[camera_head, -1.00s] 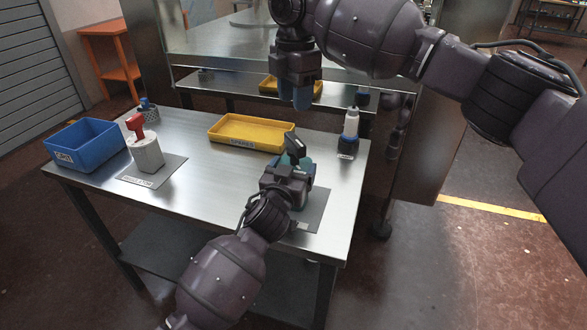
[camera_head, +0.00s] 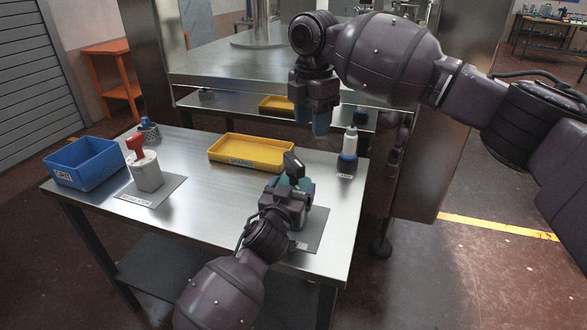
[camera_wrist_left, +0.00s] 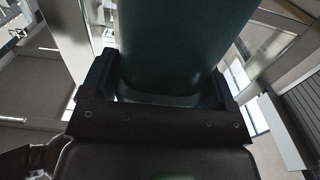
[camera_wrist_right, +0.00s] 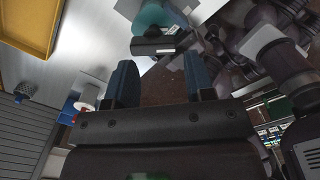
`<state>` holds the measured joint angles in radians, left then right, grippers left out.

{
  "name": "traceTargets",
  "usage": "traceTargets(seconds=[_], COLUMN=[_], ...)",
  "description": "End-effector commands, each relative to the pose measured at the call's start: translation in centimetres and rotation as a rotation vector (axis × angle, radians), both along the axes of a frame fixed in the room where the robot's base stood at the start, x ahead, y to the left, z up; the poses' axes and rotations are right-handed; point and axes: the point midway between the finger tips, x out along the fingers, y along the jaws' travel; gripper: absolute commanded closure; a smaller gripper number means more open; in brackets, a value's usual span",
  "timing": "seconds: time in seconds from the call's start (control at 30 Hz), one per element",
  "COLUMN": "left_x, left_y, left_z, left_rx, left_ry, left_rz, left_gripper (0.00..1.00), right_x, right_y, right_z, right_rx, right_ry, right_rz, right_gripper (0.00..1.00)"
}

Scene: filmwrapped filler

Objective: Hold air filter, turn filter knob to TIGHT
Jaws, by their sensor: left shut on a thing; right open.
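The air filter is a teal body (camera_head: 306,187) with a black knob (camera_head: 293,167) on top. It stands upright over a grey mat at the table's right front. My left gripper (camera_head: 288,205) is shut on the filter body from the near side. The teal body (camera_wrist_left: 185,45) fills the space between its fingers in the left wrist view. My right gripper (camera_head: 312,118) is open and empty, fingers down, above the knob and apart from it. In the right wrist view the knob (camera_wrist_right: 158,43) lies beyond the fingertips. Any TIGHT marking is not readable.
A yellow tray (camera_head: 252,161) lies behind the filter. A blue bin (camera_head: 85,176), a white canister with a red top (camera_head: 146,171) and a small mesh cup (camera_head: 149,134) stand left. The table's middle is clear.

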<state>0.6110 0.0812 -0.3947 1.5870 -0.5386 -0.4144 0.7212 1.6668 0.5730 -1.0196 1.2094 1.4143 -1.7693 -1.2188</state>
Motion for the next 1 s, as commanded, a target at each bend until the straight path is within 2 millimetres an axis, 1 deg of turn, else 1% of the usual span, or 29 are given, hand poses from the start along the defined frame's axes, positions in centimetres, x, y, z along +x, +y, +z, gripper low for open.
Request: traceTargets(seconds=[0.03,0.1,0.27,0.47,0.6,0.7,0.83,1.0], left_x=[0.0,0.0,0.0,0.0,0.0,0.0,0.0,0.0], left_y=[0.0,0.0,0.0,0.0,0.0,0.0,0.0,0.0], left_z=[-0.1,-0.1,-0.1,-0.1,-0.1,-0.1,-0.1,-0.1], left_rx=[0.000,0.000,0.000,0.000,0.000,0.000,0.000,0.000], left_ry=[0.001,0.001,0.001,0.001,0.001,0.001,0.001,0.001], left_rz=[0.000,0.000,-0.001,-0.001,-0.001,-0.001,-0.001,-0.001], left_gripper=[0.51,0.51,0.51,0.51,0.51,0.51,0.51,0.51], right_x=[-0.3,-0.7,-1.8,-3.1,-4.0,-4.4,-4.5,-4.4], right_y=[-0.8,-1.3,-1.6,-0.9,0.1,0.9,1.4,1.6], right_z=[-0.1,-0.1,0.1,0.6,1.1,1.3,1.5,1.5], right_rx=[-0.001,0.000,-0.004,-0.026,-0.050,-0.067,-0.086,-0.102], right_ry=[-0.023,-0.065,-0.157,-0.256,-0.318,-0.354,-0.382,-0.392], right_rz=[0.039,0.149,0.442,0.798,1.042,1.189,1.322,1.407], right_gripper=[0.51,0.51,0.51,0.51,0.51,0.51,0.51,0.51])
